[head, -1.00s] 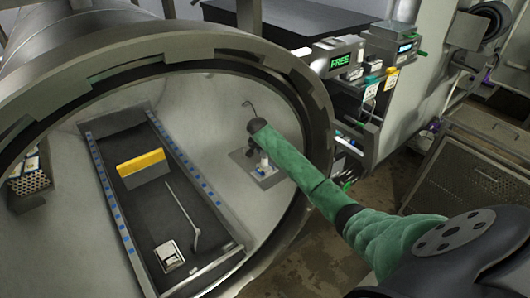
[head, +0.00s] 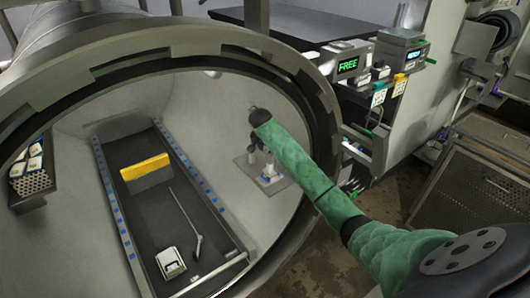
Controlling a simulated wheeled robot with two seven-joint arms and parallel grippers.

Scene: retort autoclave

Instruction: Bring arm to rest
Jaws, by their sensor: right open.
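My right arm, in a green sleeve, comes in from the lower right of the head view and reaches through the round mouth of the autoclave (head: 205,45). My right gripper (head: 258,148) is at the arm's far end, inside the chamber near its right wall. It is small, dark and partly hidden by the sleeve end. It is open, and I cannot make out its fingers clearly. Just below it, a small grey plate (head: 247,178) with white and metal fittings is on the chamber wall; I cannot tell whether they touch. My left gripper is out of view.
In the chamber, a dark tray floor (head: 145,215) bears a yellow block (head: 145,167), a thin rod (head: 186,222) and a small white device (head: 170,262). A perforated rack (head: 33,182) is at left. Outside right are a display reading FREE (head: 348,65) and a perforated metal cabinet (head: 480,190).

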